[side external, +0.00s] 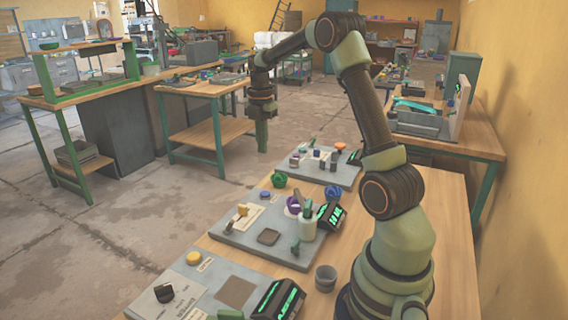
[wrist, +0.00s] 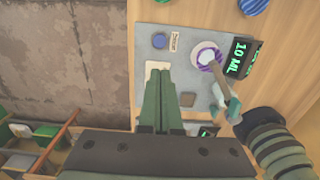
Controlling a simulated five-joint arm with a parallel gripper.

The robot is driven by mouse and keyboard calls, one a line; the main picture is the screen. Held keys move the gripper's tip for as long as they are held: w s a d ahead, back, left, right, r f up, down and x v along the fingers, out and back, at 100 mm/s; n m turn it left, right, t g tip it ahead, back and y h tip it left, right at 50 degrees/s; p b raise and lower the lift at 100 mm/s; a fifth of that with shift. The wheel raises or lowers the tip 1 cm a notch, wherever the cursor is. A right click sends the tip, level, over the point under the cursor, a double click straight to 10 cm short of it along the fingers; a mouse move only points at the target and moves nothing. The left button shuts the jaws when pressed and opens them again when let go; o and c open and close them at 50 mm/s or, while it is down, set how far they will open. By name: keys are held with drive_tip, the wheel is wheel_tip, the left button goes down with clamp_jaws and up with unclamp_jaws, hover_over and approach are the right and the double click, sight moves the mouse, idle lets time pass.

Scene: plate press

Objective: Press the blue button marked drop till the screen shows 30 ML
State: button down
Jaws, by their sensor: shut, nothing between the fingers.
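The blue button (wrist: 159,41) sits on a grey plate (wrist: 185,72), beside a small printed label (wrist: 174,42). It also shows in the side view as a small blue disc (side external: 265,194) on the middle plate. The black screen (wrist: 242,57) reads 10 ML in green in the wrist view; it stands at that plate's right edge in the side view (side external: 330,215). My gripper (wrist: 158,68) is shut and empty, its green fingertips just below the button in the wrist picture. In the side view my gripper (side external: 263,148) hangs well above the table.
A purple-rimmed vessel (wrist: 206,55) and a white dispenser (side external: 308,226) stand near the screen. A near plate carries a yellow button (side external: 193,258), black knob (side external: 164,293) and another screen (side external: 278,300). A grey cup (side external: 325,278) and green knobbed piece (side external: 280,179) are also close by.

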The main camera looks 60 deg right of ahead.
sight(264, 195)
drive_tip(key=shift+f, duration=0.1)
wheel_tip(264, 195, down, 14)
drive_tip(key=shift+r, duration=0.1)
idle(0.5)
